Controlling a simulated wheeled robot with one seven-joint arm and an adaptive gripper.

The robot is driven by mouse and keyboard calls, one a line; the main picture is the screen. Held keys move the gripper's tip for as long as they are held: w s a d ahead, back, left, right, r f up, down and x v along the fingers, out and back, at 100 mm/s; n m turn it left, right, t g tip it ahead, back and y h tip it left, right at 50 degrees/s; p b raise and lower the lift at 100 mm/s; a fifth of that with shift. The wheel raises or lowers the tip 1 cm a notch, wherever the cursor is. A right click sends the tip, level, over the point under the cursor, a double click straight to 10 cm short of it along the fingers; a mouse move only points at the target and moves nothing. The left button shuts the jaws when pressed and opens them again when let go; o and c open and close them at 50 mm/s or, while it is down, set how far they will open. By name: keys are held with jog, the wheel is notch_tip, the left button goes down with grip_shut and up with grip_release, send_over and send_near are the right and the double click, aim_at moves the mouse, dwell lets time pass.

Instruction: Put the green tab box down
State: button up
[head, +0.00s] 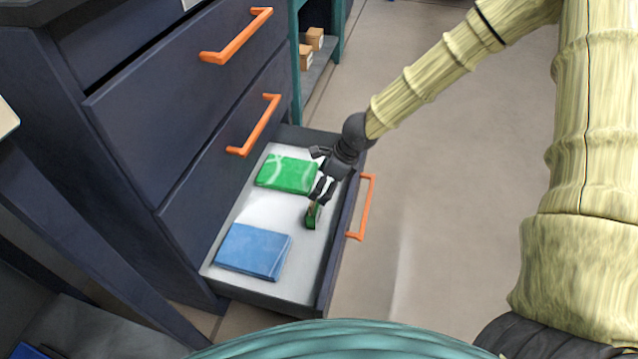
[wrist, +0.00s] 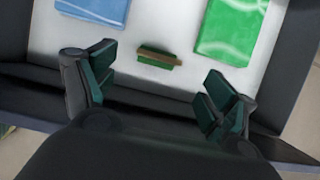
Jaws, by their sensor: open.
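The green tab box (head: 311,215) is a small green block with a brown strip along its top. It sits in the open bottom drawer, on the pale drawer floor near the front wall. It also shows in the wrist view (wrist: 157,60), apart from both fingers and just beyond the gap between them. My gripper (head: 319,171) is over the drawer, its fingers spread wide and empty. In the wrist view my gripper (wrist: 160,72) has dark green pads on both sides. Nothing hides the box in the wrist view.
A larger green packet (head: 287,174) and a blue packet (head: 254,251) lie flat in the drawer. The drawer's front wall (head: 340,232) with its orange handle (head: 363,207) is close to my gripper. Closed drawers rise on the left. The floor right of the drawer is clear.

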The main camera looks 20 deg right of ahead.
jog(key=shift+p+v, duration=1.45)
jog(key=shift+v, duration=1.05)
jog(key=shift+s+d, duration=0.1)
